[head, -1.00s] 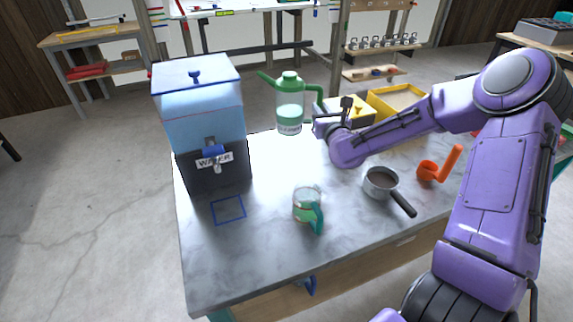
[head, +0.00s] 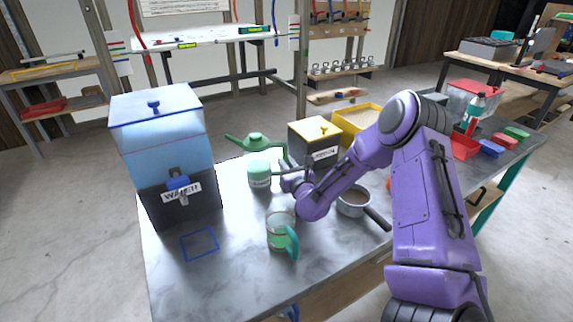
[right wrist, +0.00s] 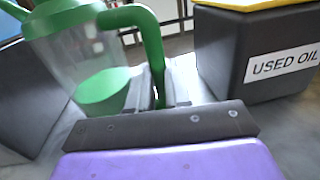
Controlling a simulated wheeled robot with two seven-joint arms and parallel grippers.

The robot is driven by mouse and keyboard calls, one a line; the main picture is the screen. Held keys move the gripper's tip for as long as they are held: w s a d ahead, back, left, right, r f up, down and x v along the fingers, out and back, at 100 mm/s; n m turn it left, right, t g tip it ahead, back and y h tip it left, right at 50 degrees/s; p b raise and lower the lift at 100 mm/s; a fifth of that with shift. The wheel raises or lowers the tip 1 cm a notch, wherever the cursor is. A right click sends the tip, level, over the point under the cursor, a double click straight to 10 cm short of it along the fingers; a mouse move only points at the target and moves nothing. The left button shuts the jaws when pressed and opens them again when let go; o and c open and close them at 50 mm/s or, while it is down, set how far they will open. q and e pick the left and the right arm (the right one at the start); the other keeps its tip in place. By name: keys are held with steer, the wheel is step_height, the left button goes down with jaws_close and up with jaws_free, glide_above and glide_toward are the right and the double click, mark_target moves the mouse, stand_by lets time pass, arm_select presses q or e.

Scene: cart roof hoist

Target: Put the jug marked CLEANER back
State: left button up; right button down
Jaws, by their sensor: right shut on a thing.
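The green-lidded jug (head: 260,172) with a long spout, a green handle and green liquid inside stands upright at the back of the table. A small white label shows low on its side, too small to read. The jug also fills the left of the right wrist view (right wrist: 84,52). My right gripper (head: 288,178) is shut on the jug's handle, which passes between the fingers in the right wrist view (right wrist: 160,88). I cannot tell whether the jug's base touches the tabletop. My left gripper is not in view.
The WATER dispenser (head: 165,140) stands left of the jug, behind a blue square outline (head: 200,244). The USED OIL box (head: 315,143) is right of the jug. A clear mug (head: 279,232) and a saucepan (head: 353,200) stand nearer. The front-left tabletop is clear.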

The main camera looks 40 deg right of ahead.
steer(key=c, duration=1.1)
jaws_free()
steer(key=shift+f, duration=0.1)
steer(key=shift+o, duration=0.2)
steer(key=shift+s+r, duration=0.15)
steer(key=shift+r, duration=0.05)
steer(key=v, duration=1.1)
steer(key=shift+s+a, duration=0.15)
steer(key=shift+s, duration=0.2)
